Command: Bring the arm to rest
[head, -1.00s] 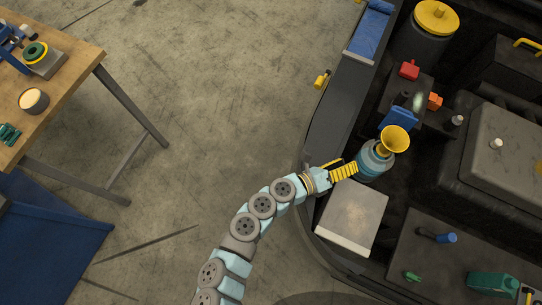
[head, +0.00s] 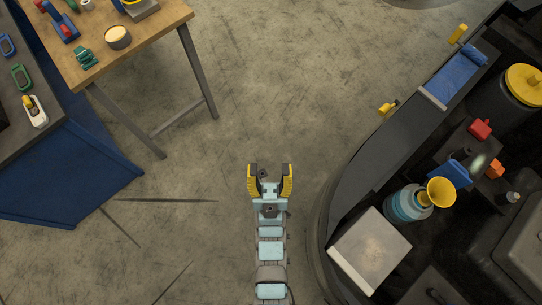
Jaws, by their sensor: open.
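My arm (head: 270,250) reaches straight up the picture from the bottom edge, over the bare floor. My gripper (head: 270,178) is open, its two yellow-and-black fingers spread apart with nothing between them. It is clear of the engine bay at the right and of the workbench at the upper left.
The engine bay (head: 345,190) fills the right side. In it stand a blue bottle with a yellow funnel (head: 440,192) and a pale box (head: 370,250). A wooden workbench (head: 150,30) with small parts is at upper left, a blue cabinet (head: 75,175) below it. The floor between is free.

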